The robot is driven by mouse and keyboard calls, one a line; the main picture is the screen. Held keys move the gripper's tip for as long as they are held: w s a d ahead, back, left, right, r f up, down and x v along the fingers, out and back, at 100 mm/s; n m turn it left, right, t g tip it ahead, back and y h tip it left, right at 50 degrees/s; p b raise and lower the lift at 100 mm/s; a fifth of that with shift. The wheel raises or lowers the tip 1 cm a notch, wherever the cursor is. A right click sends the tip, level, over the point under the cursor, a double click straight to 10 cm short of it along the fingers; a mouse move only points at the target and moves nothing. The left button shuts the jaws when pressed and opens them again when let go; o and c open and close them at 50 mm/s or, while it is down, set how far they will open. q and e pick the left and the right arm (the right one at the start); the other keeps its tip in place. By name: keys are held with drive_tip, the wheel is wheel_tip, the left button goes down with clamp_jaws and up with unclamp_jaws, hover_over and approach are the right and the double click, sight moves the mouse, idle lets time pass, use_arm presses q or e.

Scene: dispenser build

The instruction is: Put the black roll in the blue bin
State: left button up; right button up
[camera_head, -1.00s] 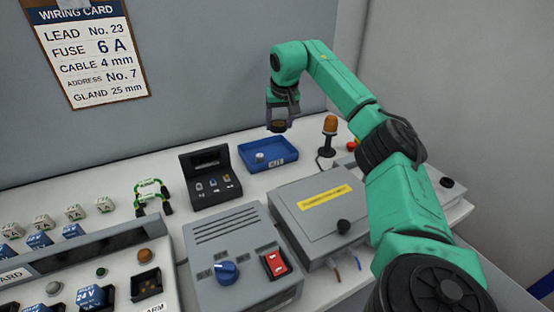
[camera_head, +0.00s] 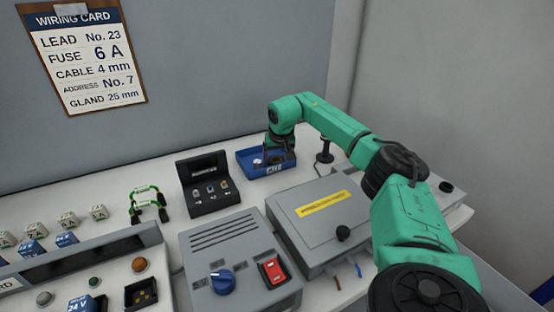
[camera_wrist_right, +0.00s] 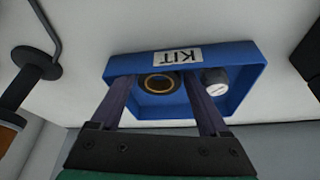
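The black roll (camera_wrist_right: 160,84), a dark ring with a gold-coloured inner rim, lies inside the blue bin in the right wrist view. The blue bin (camera_wrist_right: 245,80) is a shallow tray with a white KIT label; in the head view the bin (camera_head: 248,165) stands at the back of the table. My right gripper (camera_wrist_right: 158,88) is over the bin with its fingers apart on either side of the roll, with a gap visible on both sides. In the head view the right gripper (camera_head: 279,152) reaches down into the bin and mostly hides the roll. My left gripper is not in view.
A white-topped knob-like piece (camera_wrist_right: 215,82) sits in the bin beside the roll. A black case (camera_head: 208,185) stands left of the bin, a beacon lamp (camera_head: 325,150) to its right. Grey boxes (camera_head: 325,215) stand in front.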

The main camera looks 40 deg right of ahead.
drive_tip(key=v, duration=1.2)
